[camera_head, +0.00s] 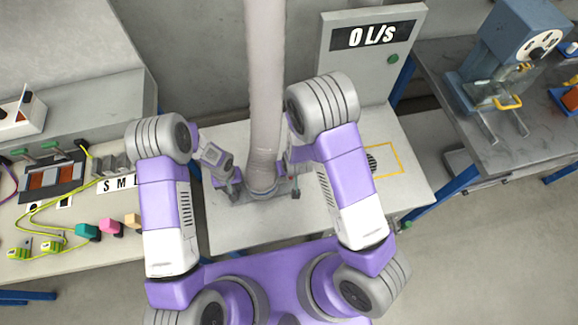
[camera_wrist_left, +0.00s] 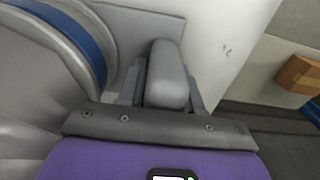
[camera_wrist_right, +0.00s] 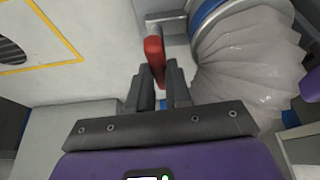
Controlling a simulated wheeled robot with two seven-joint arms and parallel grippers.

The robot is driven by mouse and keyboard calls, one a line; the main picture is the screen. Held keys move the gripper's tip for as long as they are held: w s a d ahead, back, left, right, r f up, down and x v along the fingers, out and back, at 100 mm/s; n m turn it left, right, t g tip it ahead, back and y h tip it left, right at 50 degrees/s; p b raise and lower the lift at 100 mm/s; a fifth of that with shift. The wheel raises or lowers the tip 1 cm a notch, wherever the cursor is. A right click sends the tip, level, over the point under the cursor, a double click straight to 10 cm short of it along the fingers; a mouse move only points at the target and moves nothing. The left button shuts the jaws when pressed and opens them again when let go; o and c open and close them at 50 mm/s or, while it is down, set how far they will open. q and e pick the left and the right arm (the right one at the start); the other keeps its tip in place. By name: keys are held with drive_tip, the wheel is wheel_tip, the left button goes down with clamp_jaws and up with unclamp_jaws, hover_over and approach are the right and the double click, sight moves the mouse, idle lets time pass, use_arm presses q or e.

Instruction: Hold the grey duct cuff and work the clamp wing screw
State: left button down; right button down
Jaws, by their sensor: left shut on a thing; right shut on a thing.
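The pale ribbed duct (camera_head: 264,80) comes down to the white bench top, with the grey duct cuff (camera_head: 262,190) around its foot. My left gripper (camera_head: 228,178) is at the cuff's left side. In the left wrist view its fingers are shut on a rounded grey block (camera_wrist_left: 168,75) of the cuff, beside a blue band (camera_wrist_left: 68,35). My right gripper (camera_head: 293,168) is at the cuff's right side. In the right wrist view its fingers are closed on the red clamp wing screw (camera_wrist_right: 154,58), beside the duct's folds (camera_wrist_right: 250,60). The fingertips partly hide the screw.
Behind the bench stands a grey panel (camera_head: 340,75) with a display reading "0 L/s" (camera_head: 372,36) and a green button (camera_head: 393,58). A yellow outlined square (camera_head: 398,158) with a round dark grille lies right of the duct. Side benches hold cables and a blue-grey press (camera_head: 500,60).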

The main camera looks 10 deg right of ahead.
idle(0.4)
drive_tip(key=c, duration=1)
unclamp_jaws()
drive_tip(key=shift+c, duration=0.2)
drive_tip(key=v, duration=1.2)
